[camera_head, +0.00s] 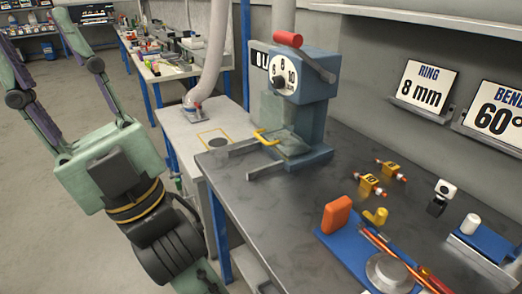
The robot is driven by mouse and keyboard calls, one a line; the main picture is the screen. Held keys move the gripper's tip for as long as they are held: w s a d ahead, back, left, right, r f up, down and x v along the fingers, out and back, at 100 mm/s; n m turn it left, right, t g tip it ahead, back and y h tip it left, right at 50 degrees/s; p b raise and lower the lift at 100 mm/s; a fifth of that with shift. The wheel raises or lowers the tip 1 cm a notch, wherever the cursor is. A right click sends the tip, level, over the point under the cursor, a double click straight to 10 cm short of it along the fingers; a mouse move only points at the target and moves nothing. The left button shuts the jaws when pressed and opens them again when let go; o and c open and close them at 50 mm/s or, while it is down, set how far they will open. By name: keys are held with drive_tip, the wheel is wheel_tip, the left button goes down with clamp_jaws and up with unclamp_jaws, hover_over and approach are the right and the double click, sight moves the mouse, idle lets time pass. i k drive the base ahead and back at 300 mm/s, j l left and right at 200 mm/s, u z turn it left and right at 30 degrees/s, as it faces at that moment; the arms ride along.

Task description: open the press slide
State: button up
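The press (310,105) is a blue-grey machine with a white numbered dial, a black knob and a red-tipped lever on top. It stands on the dark bench. Its slide (289,146) is a pale plate low at the front, close against the press body. A yellow handle (265,137) is on the slide's front edge. Two grey rails (240,148) reach out to the left past the handle, bare. My gripper (30,25) is at the upper left, its two long fingers spread wide and empty. It is well apart from the press and points away from it; the fingertips are near the picture edge.
A lower pale bench (185,130) with a yellow-outlined square and a grey hose adjoins on the left. Two small yellow pieces (370,185) lie right of the press. A blue fixture (350,250) with an orange block is at the front. Open floor lies left.

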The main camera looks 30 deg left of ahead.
sight(279, 139)
drive_tip(key=u, duration=1.05)
drive_tip(key=i+u, duration=0.2)
drive_tip(key=u, duration=0.2)
drive_tip(key=i+l+u, duration=0.1)
drive_tip(key=i+u, duration=0.15)
drive_tip(key=u, duration=0.15)
